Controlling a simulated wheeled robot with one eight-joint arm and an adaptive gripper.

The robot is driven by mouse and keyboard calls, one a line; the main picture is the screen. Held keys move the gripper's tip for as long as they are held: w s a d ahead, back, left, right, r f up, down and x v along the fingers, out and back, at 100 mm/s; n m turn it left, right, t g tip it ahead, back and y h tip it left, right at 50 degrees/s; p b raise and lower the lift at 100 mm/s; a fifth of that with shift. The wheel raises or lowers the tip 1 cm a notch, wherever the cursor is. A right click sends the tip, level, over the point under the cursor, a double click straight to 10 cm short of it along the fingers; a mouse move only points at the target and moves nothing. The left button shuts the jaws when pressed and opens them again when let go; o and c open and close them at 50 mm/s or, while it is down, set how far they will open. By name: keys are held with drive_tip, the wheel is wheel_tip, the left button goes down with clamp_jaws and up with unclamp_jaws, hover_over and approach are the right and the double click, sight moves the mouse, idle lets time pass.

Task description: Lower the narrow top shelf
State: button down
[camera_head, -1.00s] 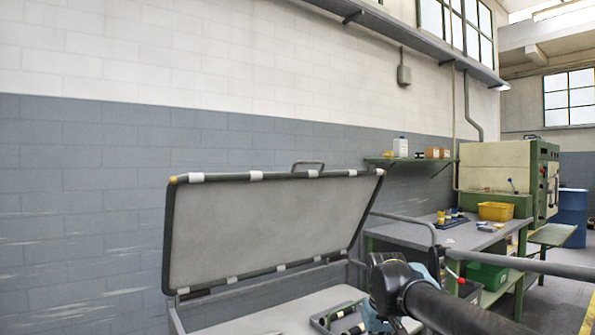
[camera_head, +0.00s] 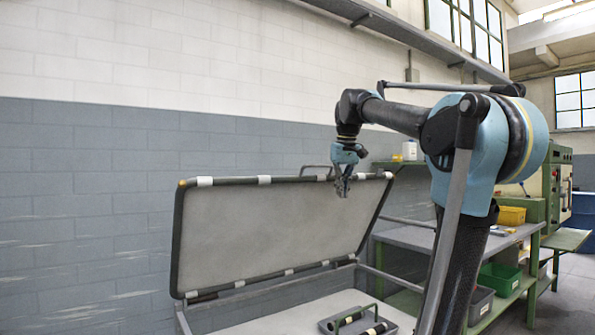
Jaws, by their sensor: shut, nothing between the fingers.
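The narrow top shelf (camera_head: 280,232) is a grey panel with a dark padded frame and light bands. It stands tilted up along the back of a cart and has a handle (camera_head: 316,167) on its upper edge. My gripper (camera_head: 343,190) points down at the panel's upper edge, just right of the handle. It looks shut and holds nothing that I can see. I cannot tell whether it touches the frame.
A green workbench (camera_head: 412,237) with a yellow bin (camera_head: 511,215) and a green bin (camera_head: 499,279) stands at the right. The wall left of the panel is clear.

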drive_tip(key=w+a+r+n, duration=0.4)
drive_tip(key=w+a+r, duration=1.1)
drive_tip(key=r, duration=0.4)
drive_tip(key=shift+y, duration=0.4)
drive_tip(key=shift+s+a+f, duration=0.1)
drive_tip(key=shift+s+f, duration=0.15)
drive_tip(key=shift+f, duration=1.7)
drive_tip(key=shift+s+f, duration=0.25)
drive_tip(key=shift+f, duration=1.7)
drive_tip(key=shift+s+a+f, duration=0.1)
drive_tip(key=shift+s+f, duration=0.15)
drive_tip(key=shift+f, duration=1.7)
drive_tip(key=shift+s, duration=0.1)
